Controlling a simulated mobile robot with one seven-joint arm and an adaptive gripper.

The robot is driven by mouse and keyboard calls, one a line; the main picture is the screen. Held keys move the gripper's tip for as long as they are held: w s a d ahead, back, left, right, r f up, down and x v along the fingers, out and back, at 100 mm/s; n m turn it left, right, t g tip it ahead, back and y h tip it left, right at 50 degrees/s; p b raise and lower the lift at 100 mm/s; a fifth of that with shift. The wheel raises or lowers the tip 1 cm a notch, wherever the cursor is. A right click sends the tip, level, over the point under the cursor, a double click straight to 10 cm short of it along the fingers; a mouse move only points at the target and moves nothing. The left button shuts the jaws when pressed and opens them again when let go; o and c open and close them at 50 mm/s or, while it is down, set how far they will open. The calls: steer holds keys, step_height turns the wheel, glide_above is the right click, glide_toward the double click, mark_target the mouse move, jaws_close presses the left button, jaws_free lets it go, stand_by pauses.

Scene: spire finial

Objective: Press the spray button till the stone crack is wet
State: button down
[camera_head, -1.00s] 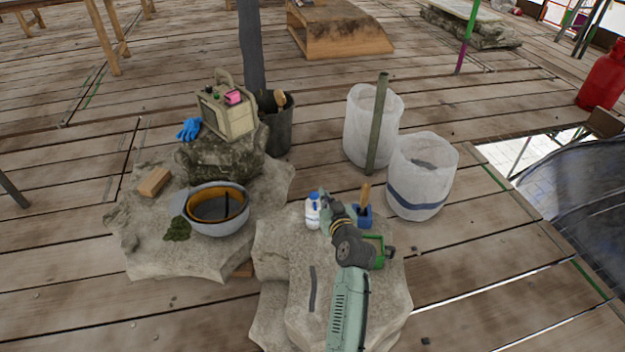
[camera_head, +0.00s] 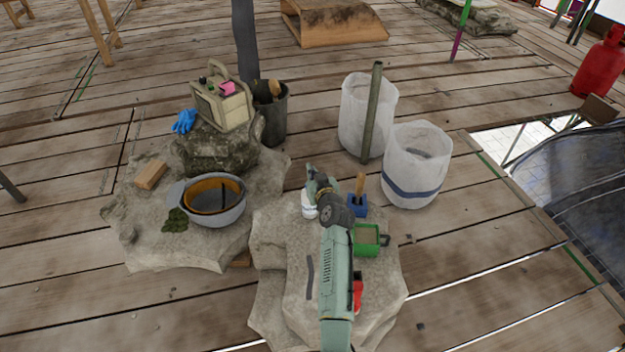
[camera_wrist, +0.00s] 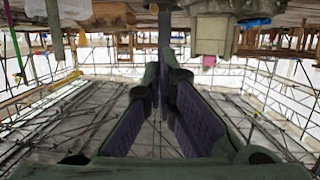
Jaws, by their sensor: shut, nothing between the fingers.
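A white bottle (camera_head: 308,204) stands on the near stone block (camera_head: 384,300). Its top is hidden behind my gripper (camera_head: 310,172), whose fingers are shut and empty above it. I cannot tell whether they touch the bottle, and no spray button is visible. A dark narrow strip (camera_head: 310,277), which looks like the crack, runs down the stone's top, left of my arm. I cannot tell if it is wet. In the wrist view my fingers (camera_wrist: 170,58) come together at their tips; the bottle cannot be made out there.
A blue holder (camera_head: 357,207) with a wooden handle, a green box (camera_head: 368,240) and a red object (camera_head: 357,290) sit right of my arm. A grey bowl (camera_head: 228,216) lies on the left stone. White sacks (camera_head: 417,160) stand behind right.

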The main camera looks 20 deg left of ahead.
steer(key=shift+f, duration=2.05)
steer(key=shift+f, duration=0.1)
steer(key=f+b, duration=0.2)
steer(key=b, duration=0.1)
steer(key=shift+r, duration=0.15)
step_height(320, 180, up, 5)
steer(key=p, duration=0.2)
steer(key=shift+w+p, duration=0.1)
steer(key=shift+p, duration=0.3)
steer(key=b+v, duration=0.2)
steer(key=v, duration=0.8)
steer(key=shift+f, duration=0.4)
